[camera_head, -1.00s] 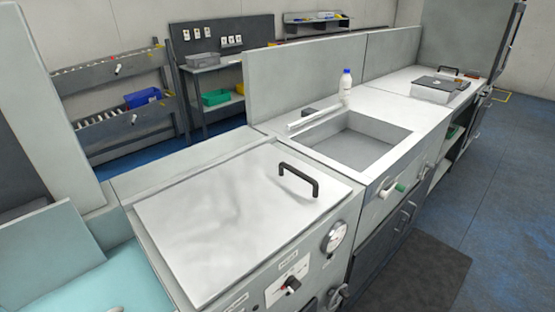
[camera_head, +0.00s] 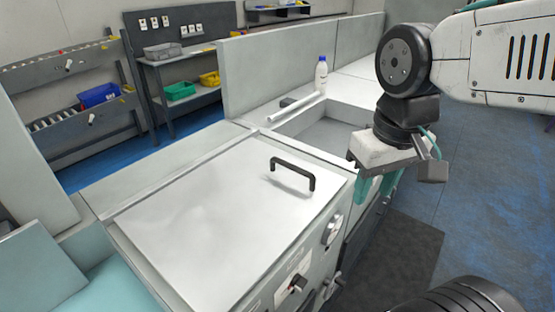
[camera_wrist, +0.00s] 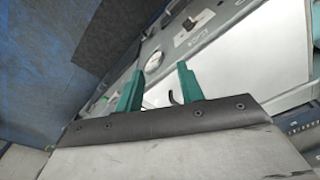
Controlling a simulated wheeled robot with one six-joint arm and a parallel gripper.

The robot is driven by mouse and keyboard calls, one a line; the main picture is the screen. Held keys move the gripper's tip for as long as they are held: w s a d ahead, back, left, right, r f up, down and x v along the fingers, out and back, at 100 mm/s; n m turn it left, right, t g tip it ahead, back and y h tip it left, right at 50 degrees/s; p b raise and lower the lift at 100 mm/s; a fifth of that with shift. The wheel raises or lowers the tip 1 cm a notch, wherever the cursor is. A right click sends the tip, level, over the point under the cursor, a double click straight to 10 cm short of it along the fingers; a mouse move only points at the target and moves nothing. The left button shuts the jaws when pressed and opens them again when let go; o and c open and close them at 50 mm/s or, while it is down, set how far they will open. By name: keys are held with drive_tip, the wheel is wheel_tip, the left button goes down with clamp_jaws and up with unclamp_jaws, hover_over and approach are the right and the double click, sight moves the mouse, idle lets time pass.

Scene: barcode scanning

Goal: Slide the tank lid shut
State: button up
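The tank lid (camera_head: 215,215) is a flat pale metal plate lying over the tank top in the head view. It has a black bar handle (camera_head: 293,172) near its right edge. My gripper (camera_head: 378,188) hangs to the right of the lid and handle, over the unit's front edge, with teal fingers pointing down. In the wrist view the two teal fingers (camera_wrist: 158,88) stand apart with nothing between them. The lid also shows there as a pale sheet (camera_wrist: 250,65), with a small dark curved piece of the handle (camera_wrist: 174,97) by the right finger.
A sink basin (camera_head: 320,132) lies behind the lid, with a white bottle (camera_head: 321,75) at its back. A gauge (camera_head: 332,230) and knob (camera_head: 298,283) are on the front panel. A dark mat (camera_head: 400,262) lies on the blue floor to the right.

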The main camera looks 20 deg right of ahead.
drive_tip(key=w+a+n, duration=0.1)
drive_tip(key=w+n, duration=0.2)
drive_tip(key=w, duration=0.9)
drive_tip(key=n+h, duration=0.2)
drive_tip(key=n, duration=0.1)
approach(297, 167)
drive_tip(key=f, duration=0.1)
drive_tip(key=x, duration=0.7)
drive_tip(key=shift+w+f, duration=0.1)
drive_tip(key=shift+w, duration=0.05)
clamp_jaws()
drive_tip(key=shift+d, duration=0.15)
